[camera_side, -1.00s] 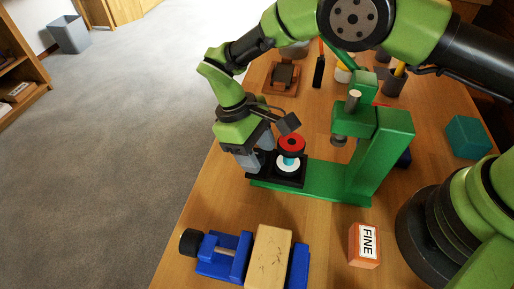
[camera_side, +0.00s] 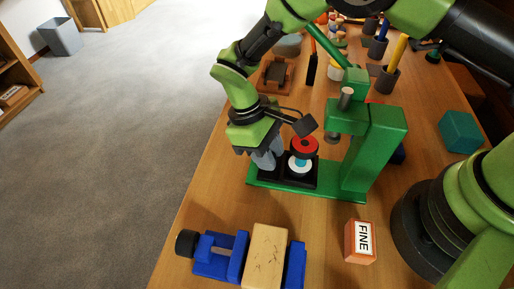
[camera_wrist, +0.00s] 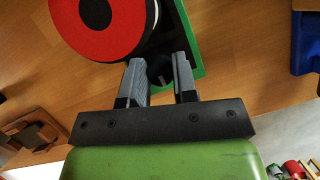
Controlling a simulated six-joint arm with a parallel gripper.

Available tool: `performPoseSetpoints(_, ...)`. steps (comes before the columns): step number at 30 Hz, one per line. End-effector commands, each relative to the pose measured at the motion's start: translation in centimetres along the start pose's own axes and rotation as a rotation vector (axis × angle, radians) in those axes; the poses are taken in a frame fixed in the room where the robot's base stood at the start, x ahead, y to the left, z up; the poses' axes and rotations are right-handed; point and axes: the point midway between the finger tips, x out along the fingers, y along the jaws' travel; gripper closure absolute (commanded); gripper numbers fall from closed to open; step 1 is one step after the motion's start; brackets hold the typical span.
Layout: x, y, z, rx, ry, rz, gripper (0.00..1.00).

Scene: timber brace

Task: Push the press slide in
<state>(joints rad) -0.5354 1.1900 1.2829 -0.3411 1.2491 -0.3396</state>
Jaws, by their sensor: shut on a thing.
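The green press (camera_side: 372,150) stands on the bench, with its ram (camera_side: 332,137) above the base. The black press slide (camera_side: 302,180) sits on the green base, left of and short of the ram. It carries a stack with a red top (camera_side: 304,146), a light blue middle and a white lower disc. My gripper (camera_side: 268,160) is at the slide's outer left end. In the wrist view its grey fingers (camera_wrist: 160,82) are shut on the slide's dark round knob (camera_wrist: 160,68). The red disc (camera_wrist: 95,25) and white disc lie just beyond the fingers there.
A blue vise (camera_side: 213,265) holding a wooden block (camera_side: 266,257) is at the front. An orange block marked FINE (camera_side: 359,241) is right of it. A teal block (camera_side: 459,131) is at the right. Pen cups (camera_side: 387,80) stand behind the press.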

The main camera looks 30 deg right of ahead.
Motion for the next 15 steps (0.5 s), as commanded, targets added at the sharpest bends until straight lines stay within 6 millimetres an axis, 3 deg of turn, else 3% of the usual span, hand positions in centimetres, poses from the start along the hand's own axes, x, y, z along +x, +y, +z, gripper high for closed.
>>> performPoseSetpoints(12,0.2,0.21,0.53,0.004,0.0,0.0,1.0)
performPoseSetpoints(13,0.19,0.21,0.52,0.005,0.0,0.0,0.69)
performPoseSetpoints(15,0.19,0.2,0.52,0.004,0.001,0.0,0.53)
